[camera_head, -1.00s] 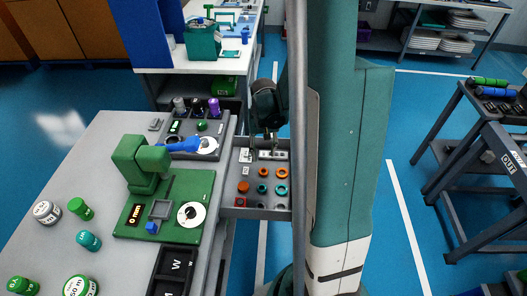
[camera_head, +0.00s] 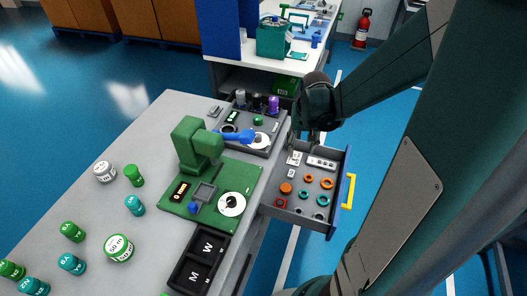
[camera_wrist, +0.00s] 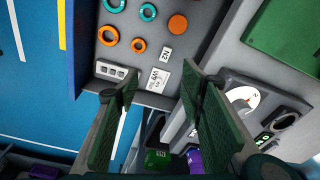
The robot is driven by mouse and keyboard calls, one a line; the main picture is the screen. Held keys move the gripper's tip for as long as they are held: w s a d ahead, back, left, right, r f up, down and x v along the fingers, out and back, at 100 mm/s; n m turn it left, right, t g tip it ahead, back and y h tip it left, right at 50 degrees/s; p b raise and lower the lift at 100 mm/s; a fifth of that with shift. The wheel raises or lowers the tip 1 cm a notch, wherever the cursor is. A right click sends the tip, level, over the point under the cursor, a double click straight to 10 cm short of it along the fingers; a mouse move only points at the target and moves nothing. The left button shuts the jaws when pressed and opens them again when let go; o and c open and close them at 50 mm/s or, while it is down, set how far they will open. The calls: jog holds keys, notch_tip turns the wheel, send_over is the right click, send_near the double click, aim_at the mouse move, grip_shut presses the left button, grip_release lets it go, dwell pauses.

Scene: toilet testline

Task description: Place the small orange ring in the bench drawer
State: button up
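The small orange ring (camera_head: 309,179) lies in the open bench drawer (camera_head: 329,224), beside a slightly larger orange ring (camera_head: 326,183). In the wrist view the small orange ring (camera_wrist: 139,45) lies beyond my fingertips, with the larger orange ring (camera_wrist: 108,36) to its left. My gripper (camera_head: 315,138) is above the far end of the drawer, pointing down. In the wrist view my gripper (camera_wrist: 162,85) is open, with its two green fingers apart and nothing seen between them. White labelled pieces (camera_wrist: 158,76) lie in the drawer near the fingertips.
Two teal rings (camera_head: 320,200) and an orange disc (camera_head: 286,188) share the drawer. The drawer has a yellow handle (camera_head: 348,191). The grey bench (camera_head: 130,215) holds a green fixture (camera_head: 197,145), a grey device with a dial (camera_head: 262,140) and several bottles.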

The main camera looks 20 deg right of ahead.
jog(key=s+a+r+n+t, duration=0.2)
jog(key=s+a+r, duration=0.3)
jog(key=a+r, duration=0.4)
jog(key=s+a+r+n+t, duration=0.3)
jog(key=s+a+r, duration=0.3)
jog(key=a+r, duration=0.3)
jog(key=shift+a+r+t+y, duration=0.3)
jog(key=shift+a+t, duration=0.1)
jog(key=shift+a, duration=1.15)
